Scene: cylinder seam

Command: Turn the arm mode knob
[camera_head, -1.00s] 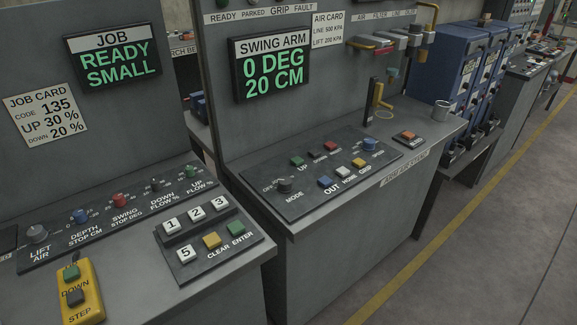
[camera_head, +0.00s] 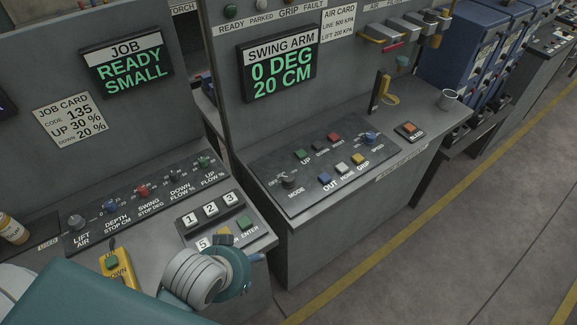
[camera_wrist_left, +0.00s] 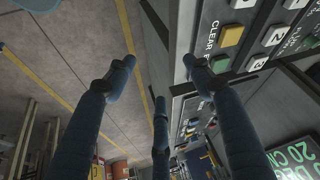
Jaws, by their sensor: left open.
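The mode knob (camera_head: 288,181) is a dark round knob at the left end of the swing arm panel, with "OFF" printed beside it and "MODE" below. The swing arm display (camera_head: 278,69) above reads 0 DEG, 20 CM. My left gripper (camera_head: 243,250) is at the lower middle of the head view, over the front edge of the keypad console, below and left of the knob and apart from it. In the left wrist view its blue fingers (camera_wrist_left: 158,72) are spread, with nothing between them. I cannot make out the knob in that view. My right gripper is out of view.
The keypad (camera_head: 211,211) is close beside my left gripper, which hides part of it. The panel also bears a blue speed knob (camera_head: 371,138) and several coloured buttons. A yellow step pendant (camera_head: 115,268) lies at left. A cup (camera_head: 447,99) stands at the counter's right end.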

